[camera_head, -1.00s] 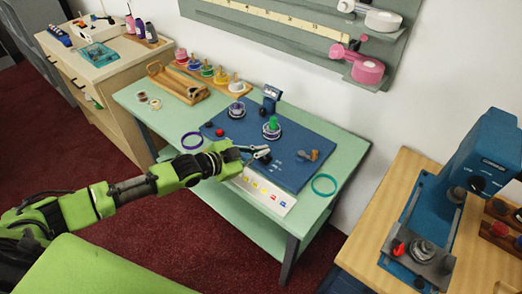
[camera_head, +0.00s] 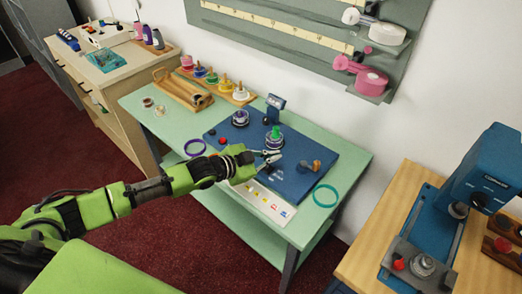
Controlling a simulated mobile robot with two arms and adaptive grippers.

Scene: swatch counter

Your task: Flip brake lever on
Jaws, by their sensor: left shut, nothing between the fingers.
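A blue winder board (camera_head: 325,150) lies on the mint-green table. A small lever-like part with an orange-brown end (camera_head: 312,165) stands on the board's right half; I take it for the brake lever, but its label is too small to read. My left gripper (camera_head: 274,156) is over the front middle of the board, left of that lever and apart from it. It is shut and empty. Behind its fingers stands a spindle with a green top (camera_head: 275,137). The forearm and gripper hide part of the board's front left. My right gripper is not in view.
A white strip with coloured marks (camera_head: 265,203) lies along the board's front. A teal ring (camera_head: 325,195) is at right, a purple ring (camera_head: 194,147) at left. A dark reel (camera_head: 240,118) and blue display (camera_head: 275,102) stand behind. A blue machine (camera_head: 490,175) stands on the wooden table at right.

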